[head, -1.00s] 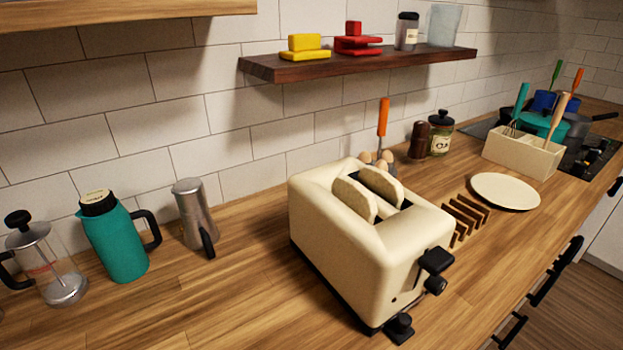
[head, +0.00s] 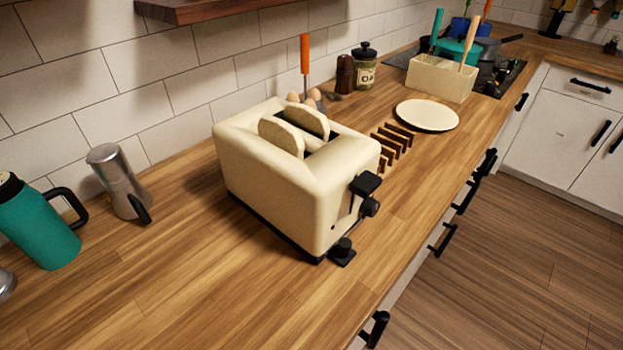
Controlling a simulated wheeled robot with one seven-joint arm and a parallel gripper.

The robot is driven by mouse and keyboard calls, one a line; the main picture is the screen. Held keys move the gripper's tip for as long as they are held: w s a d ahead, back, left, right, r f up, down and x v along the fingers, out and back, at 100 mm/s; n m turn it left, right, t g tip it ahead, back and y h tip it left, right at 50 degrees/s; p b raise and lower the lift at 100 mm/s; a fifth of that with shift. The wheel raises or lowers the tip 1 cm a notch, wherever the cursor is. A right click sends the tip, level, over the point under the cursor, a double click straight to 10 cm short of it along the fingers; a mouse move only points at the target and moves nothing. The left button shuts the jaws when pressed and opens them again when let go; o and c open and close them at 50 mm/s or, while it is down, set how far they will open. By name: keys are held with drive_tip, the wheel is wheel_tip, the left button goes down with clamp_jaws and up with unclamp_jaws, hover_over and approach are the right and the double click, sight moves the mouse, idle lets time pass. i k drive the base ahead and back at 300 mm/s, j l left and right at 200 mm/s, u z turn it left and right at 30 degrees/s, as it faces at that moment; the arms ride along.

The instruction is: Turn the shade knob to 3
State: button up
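A cream toaster (head: 270,180) stands on the wooden counter, with two slices of bread (head: 282,137) sticking up from its slots. On its right end are a black lever (head: 364,185) near the top and a round black knob (head: 370,207) just below it. I cannot tell which is the shade knob, and no numbers or pointer can be read. My gripper is not in view.
A steel moka pot (head: 119,183) and a teal jug (head: 38,228) stand left of the toaster. A toast rack (head: 394,145) and a cream plate (head: 427,115) lie behind it to the right. The counter in front is clear. Black drawer handles (head: 441,240) stick out below its edge.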

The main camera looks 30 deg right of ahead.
sight(369, 208)
drive_tip(key=k+l+u, duration=0.15)
drive_tip(key=l+u, duration=0.2)
drive_tip(key=k+l+u, duration=0.2)
drive_tip(key=u, duration=0.15)
drive_tip(key=l, duration=0.1)
